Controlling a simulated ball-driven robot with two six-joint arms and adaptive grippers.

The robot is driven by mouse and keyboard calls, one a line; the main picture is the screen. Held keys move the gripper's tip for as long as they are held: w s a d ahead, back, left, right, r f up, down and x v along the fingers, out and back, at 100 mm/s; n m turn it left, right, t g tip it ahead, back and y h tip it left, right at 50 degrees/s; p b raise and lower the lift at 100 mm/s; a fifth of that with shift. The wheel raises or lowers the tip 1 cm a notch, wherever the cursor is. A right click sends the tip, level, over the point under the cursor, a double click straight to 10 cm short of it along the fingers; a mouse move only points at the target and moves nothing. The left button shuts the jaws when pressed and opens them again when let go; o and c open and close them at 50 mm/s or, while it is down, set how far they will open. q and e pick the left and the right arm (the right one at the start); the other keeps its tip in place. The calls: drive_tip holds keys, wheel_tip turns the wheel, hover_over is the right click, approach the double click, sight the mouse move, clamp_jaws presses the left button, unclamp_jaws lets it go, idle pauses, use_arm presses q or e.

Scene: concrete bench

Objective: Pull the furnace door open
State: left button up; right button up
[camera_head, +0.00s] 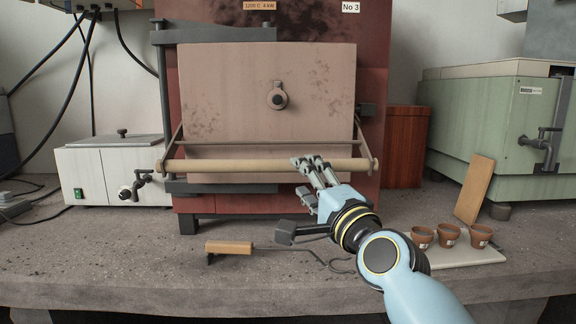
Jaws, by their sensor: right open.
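The furnace (375,65) is a dark red box at the back of the bench. Its pale brown door (230,85) faces me and looks shut, with a round peephole knob (277,96) in it. A long light wooden handle bar (225,166) runs across the front of the door on metal brackets. My right gripper (308,162) reaches up from the lower right. Its fingers are open, and the tips are at the bar's right half. I cannot tell whether they touch it. My left gripper is not in view.
A tool with a wooden grip (229,247) lies on the bench in front of the furnace. Small clay pots (450,236) stand on a pale board (470,256) at right, near a green tank (480,125). A white bath (105,172) stands at left. The front left bench is clear.

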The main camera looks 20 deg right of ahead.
drive_tip(key=x, duration=0.6)
drive_tip(key=shift+w, duration=0.2)
clamp_jaws()
